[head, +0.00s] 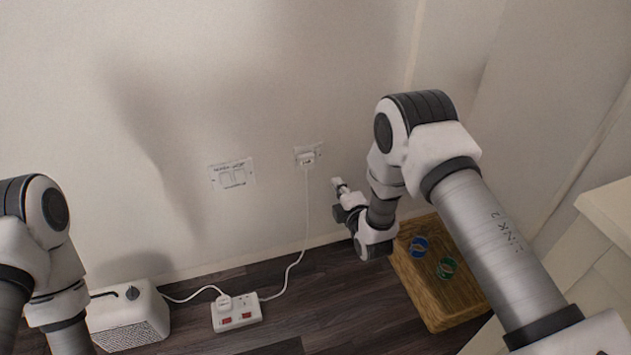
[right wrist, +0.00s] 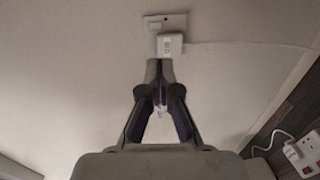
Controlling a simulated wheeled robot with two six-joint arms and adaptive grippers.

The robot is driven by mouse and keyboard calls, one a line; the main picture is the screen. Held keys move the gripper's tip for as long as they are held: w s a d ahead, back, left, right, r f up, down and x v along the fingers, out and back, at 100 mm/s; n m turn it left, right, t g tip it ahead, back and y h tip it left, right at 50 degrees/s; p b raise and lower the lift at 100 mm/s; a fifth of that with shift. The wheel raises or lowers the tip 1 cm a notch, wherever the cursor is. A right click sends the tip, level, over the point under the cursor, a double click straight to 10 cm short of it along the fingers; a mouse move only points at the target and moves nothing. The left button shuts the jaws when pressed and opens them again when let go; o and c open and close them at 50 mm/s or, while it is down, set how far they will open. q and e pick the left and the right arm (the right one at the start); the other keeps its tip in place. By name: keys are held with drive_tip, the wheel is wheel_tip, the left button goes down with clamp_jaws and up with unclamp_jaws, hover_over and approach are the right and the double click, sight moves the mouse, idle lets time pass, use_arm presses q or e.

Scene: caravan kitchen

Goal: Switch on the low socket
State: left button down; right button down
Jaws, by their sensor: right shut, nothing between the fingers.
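The low socket (head: 297,150) is a white plate on the wall with a white plug (head: 308,159) in it. In the right wrist view the socket plate (right wrist: 178,19) is at the top, with a small switch (right wrist: 154,28) beside the plug (right wrist: 170,45). My right gripper (head: 338,184) is in front of the wall, to the right of and below the socket. In the right wrist view its closed, empty fingertips (right wrist: 159,64) point at the plug and appear just below it. Whether they touch is unclear. My left arm shows at the left edge; its gripper is out of view.
A white cable runs down to an extension block (head: 237,315) with red switches. A small white heater (head: 128,318) stands on the floor. A wooden box (head: 445,310) with blue and green items stands below my right arm.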

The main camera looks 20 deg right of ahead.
drive_tip(key=b, duration=0.6)
approach(318, 154)
drive_tip(key=w, duration=0.4)
drive_tip(key=w+f, duration=0.1)
drive_tip(key=w, duration=0.1)
drive_tip(key=shift+w+a+f, duration=0.1)
drive_tip(key=shift+w, duration=0.5)
